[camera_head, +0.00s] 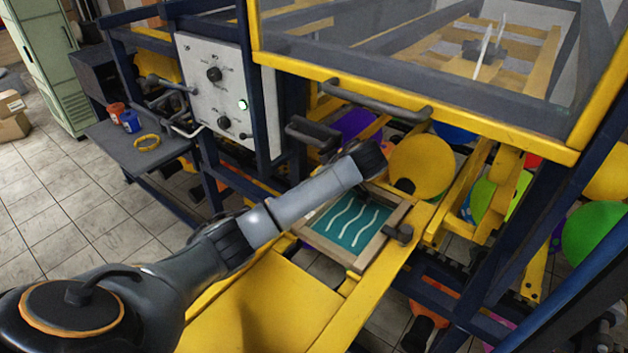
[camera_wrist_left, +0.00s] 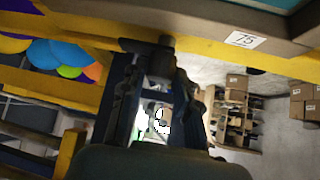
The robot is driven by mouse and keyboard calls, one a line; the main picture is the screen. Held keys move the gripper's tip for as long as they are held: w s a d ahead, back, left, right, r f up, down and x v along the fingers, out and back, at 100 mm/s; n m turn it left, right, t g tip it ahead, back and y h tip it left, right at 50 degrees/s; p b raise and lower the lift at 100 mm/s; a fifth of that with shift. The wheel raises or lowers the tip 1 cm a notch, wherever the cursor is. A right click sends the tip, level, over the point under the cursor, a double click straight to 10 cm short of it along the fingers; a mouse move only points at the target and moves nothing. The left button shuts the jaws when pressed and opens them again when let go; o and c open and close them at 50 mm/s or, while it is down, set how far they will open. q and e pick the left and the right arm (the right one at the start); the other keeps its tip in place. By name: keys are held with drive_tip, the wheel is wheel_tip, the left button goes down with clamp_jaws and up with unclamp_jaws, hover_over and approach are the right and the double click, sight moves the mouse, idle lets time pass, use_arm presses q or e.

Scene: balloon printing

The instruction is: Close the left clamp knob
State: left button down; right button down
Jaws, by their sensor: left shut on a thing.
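My left arm reaches in from the left in the head view and ends in a dark wrist (camera_head: 370,158) beside the far end of the wooden printing screen (camera_head: 377,238). In the left wrist view, the left gripper's (camera_wrist_left: 161,78) two fingers converge on a dark clamp knob (camera_wrist_left: 161,60) at the wooden frame's edge. The gripper is shut on this knob. The fingertips and held knob are hidden behind my arm in the head view. Another dark clamp knob (camera_head: 398,235) shows at the screen's right edge. The right gripper is not in view.
A yellow balloon (camera_head: 421,167) sits just right of my wrist. A yellow machine frame with a grey handle (camera_head: 377,98) stands above it. A control panel (camera_head: 222,92) is behind my arm. A side shelf (camera_head: 133,143) holds red and blue cups and a yellow ring.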

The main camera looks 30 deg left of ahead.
use_arm(q)
drive_tip(key=shift+a+m+t, duration=0.1)
drive_tip(key=shift+m+t, duration=0.2)
drive_tip(key=m+t+h, duration=0.1)
drive_tip(key=m, duration=0.1)
drive_tip(key=m+t+h, duration=0.1)
drive_tip(key=m+t, duration=0.1)
drive_tip(key=shift+s+a+f+m, duration=0.1)
drive_tip(key=shift+s+a+m, duration=0.1)
drive_tip(key=shift+s+m, duration=0.15)
drive_tip(key=m+h, duration=0.1)
drive_tip(key=m+t, duration=0.1)
drive_tip(key=m, duration=0.1)
drive_tip(key=m+t+h, duration=0.1)
drive_tip(key=shift+s+a+h, duration=0.1)
drive_tip(key=shift+a+h, duration=0.15)
drive_tip(key=shift+h, duration=0.05)
drive_tip(key=m+h, duration=0.2)
drive_tip(key=m, duration=0.1)
drive_tip(key=m+t+h, duration=0.1)
drive_tip(key=m+h, duration=0.1)
drive_tip(key=shift+a+m, duration=0.25)
drive_tip(key=shift+a, duration=0.05)
drive_tip(key=shift+m+h, duration=1.2)
drive_tip(key=shift+m, duration=0.3)
drive_tip(key=c, duration=1)
unclamp_jaws()
